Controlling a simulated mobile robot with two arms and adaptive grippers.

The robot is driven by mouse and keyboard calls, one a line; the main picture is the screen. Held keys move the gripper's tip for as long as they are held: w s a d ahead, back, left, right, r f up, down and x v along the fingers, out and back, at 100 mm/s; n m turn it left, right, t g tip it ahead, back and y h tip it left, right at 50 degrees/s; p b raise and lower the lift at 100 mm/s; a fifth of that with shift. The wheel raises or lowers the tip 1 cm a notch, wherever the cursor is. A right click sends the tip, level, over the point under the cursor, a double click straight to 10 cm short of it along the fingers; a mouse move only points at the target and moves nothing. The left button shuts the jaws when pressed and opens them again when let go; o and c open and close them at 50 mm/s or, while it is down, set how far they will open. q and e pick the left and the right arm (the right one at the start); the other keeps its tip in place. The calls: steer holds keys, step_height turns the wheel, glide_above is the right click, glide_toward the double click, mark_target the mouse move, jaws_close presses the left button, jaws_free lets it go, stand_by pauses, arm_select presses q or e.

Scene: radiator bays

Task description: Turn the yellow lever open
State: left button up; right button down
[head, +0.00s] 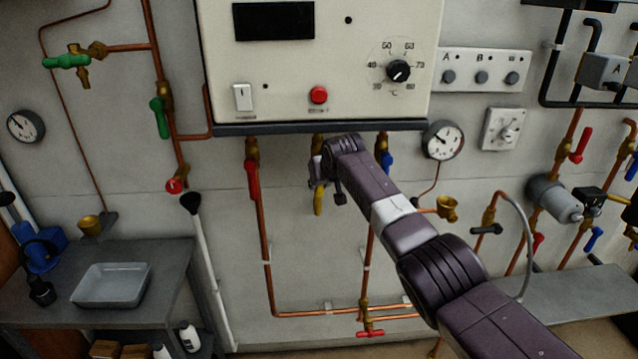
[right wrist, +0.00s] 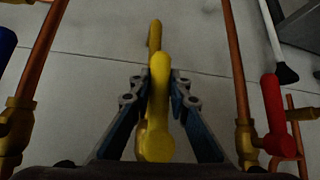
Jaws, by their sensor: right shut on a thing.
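The yellow lever (head: 319,200) hangs downward below the white control box, under a brass valve (head: 318,142). My right gripper (head: 318,176) is at this lever and partly covers its upper part in the head view. In the right wrist view the lever (right wrist: 159,110) runs between the two fingers of my right gripper (right wrist: 160,88), which are shut on it from both sides. A further yellow piece (right wrist: 154,36) shows beyond the fingertips. The valve body behind my gripper is mostly hidden. My left gripper is not in view.
A red lever (head: 252,180) on a copper pipe is left of my gripper, and a blue lever (head: 387,162) is right of it. The control box (head: 290,75) is just above. A gauge (head: 442,140) sits to the right. A grey bench (head: 170,270) stands at lower left.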

steer(key=shift+d+f, duration=0.1)
steer(key=c, duration=1.8)
jaws_free()
steer(key=shift+v, duration=6)
